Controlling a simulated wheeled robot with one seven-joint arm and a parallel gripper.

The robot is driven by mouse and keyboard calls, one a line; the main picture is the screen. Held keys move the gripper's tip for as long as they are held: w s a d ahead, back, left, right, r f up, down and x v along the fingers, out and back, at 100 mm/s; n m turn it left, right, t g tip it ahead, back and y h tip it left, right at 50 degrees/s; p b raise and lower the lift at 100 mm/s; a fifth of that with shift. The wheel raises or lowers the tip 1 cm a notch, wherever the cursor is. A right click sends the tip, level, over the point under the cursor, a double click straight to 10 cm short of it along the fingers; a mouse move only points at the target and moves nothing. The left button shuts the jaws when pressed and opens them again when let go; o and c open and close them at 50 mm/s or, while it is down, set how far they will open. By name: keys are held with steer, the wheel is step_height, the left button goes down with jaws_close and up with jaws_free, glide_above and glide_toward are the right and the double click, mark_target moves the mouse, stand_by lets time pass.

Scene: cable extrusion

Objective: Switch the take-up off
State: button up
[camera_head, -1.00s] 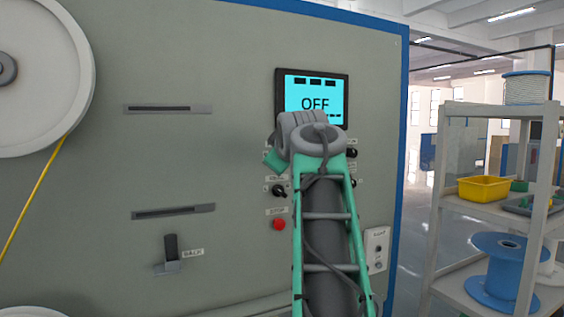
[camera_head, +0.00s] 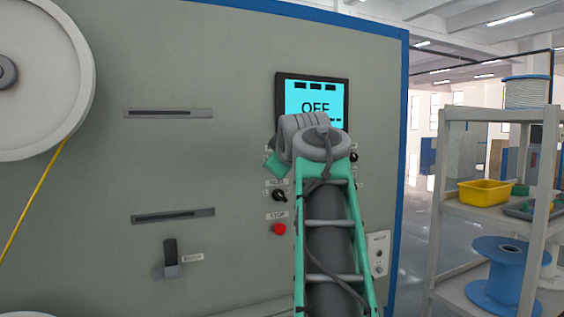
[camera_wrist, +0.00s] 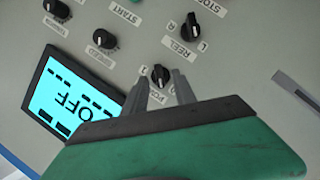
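The control panel's screen (camera_head: 315,102) reads OFF in the head view, and its lit face also shows upside down in the wrist view (camera_wrist: 72,97). In the wrist view a small black rotary knob (camera_wrist: 160,74), with a partly hidden label beside it, sits between the two grey fingertips of my gripper (camera_wrist: 161,79). The fingers are apart, one on each side of the knob; whether they touch it I cannot tell. In the head view my arm hides the gripper and this knob.
The wrist view shows a REEL selector (camera_wrist: 191,26) and a SPEED knob (camera_wrist: 104,39) close by. A red STOP button (camera_head: 279,229) is left of my arm in the head view. A shelf (camera_head: 450,200) with spools and a yellow bin (camera_head: 484,193) stands at right.

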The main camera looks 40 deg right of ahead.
steer(key=v, duration=0.6)
steer(key=shift+s+a, duration=0.2)
steer(key=shift+s, duration=0.15)
